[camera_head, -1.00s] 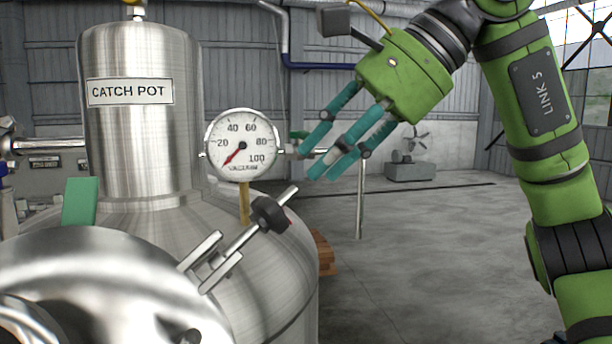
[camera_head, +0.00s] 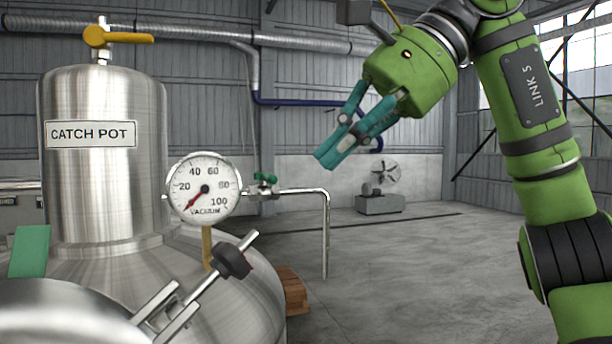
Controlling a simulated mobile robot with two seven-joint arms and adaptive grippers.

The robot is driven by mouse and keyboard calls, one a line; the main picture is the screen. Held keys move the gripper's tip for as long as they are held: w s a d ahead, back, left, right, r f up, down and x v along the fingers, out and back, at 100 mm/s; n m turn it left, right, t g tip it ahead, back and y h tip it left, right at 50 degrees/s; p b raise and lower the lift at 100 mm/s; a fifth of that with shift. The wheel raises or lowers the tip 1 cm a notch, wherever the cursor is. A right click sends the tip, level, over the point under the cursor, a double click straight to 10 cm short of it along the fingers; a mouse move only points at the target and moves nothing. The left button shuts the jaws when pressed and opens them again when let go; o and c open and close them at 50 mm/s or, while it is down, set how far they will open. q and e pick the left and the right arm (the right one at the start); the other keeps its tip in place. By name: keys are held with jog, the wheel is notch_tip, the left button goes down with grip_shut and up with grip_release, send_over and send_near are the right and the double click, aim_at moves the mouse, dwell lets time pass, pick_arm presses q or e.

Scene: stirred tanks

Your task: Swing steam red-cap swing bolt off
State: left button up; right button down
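A swing bolt (camera_head: 207,283) with a dark round knob stands tilted up and to the right from a bright metal fork at the lower left, beside the rounded steel lid (camera_head: 65,315). No red cap shows clearly on it. My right gripper (camera_head: 329,157) is in the air above and to the right of the bolt, well apart from it. Its teal fingers come together at the tips with nothing between them. My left gripper is not in view.
A vacuum gauge (camera_head: 204,188) stands just behind the bolt, in front of the catch pot (camera_head: 105,160). A green-handled valve (camera_head: 265,181) and bent pipe (camera_head: 326,230) stand to its right. A green block (camera_head: 30,250) is at the left. Open floor lies at the right.

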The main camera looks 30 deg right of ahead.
jog(key=w+f+n+g+y, duration=0.3)
jog(key=w+n+y, duration=0.1)
jog(key=w+n, duration=0.55)
jog(key=w+d+f+b+x, duration=0.1)
jog(key=b+x, duration=0.1)
jog(key=x, duration=0.7)
jog(key=shift+s+r, duration=0.6)
jog(key=shift+s, duration=2.55)
jog(key=v, duration=1.1)
jog(key=shift+s+r+t+h, duration=0.3)
jog(key=shift+s+r, duration=0.05)
jog(key=shift+r, duration=0.2)
